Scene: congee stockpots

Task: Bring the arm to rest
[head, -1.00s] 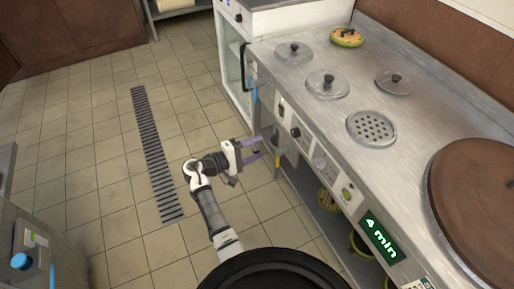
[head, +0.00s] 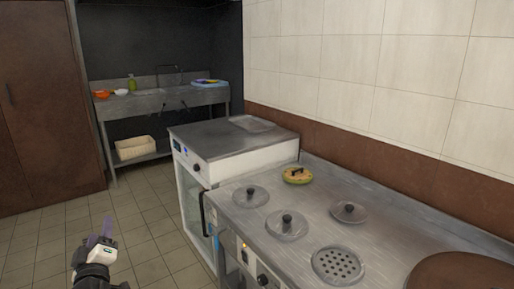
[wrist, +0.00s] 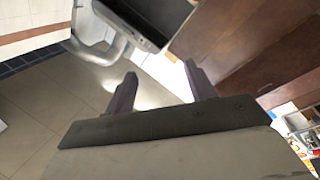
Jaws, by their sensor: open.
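My gripper (head: 99,234) shows at the lower left of the head view, above the tiled floor and left of the steel stove counter (head: 300,222). In the wrist view, my gripper (wrist: 160,72) has its two purple fingers spread apart with nothing between them. It is open and touches nothing that I can see. Most of my arm is below the edge of the head view.
Pot lids (head: 286,225) and a yellow-green round lid (head: 297,175) sit on the counter. A white cabinet (head: 235,152) stands beyond it. A sink bench (head: 160,99) is at the back. The floor (head: 150,225) left of the counter is clear.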

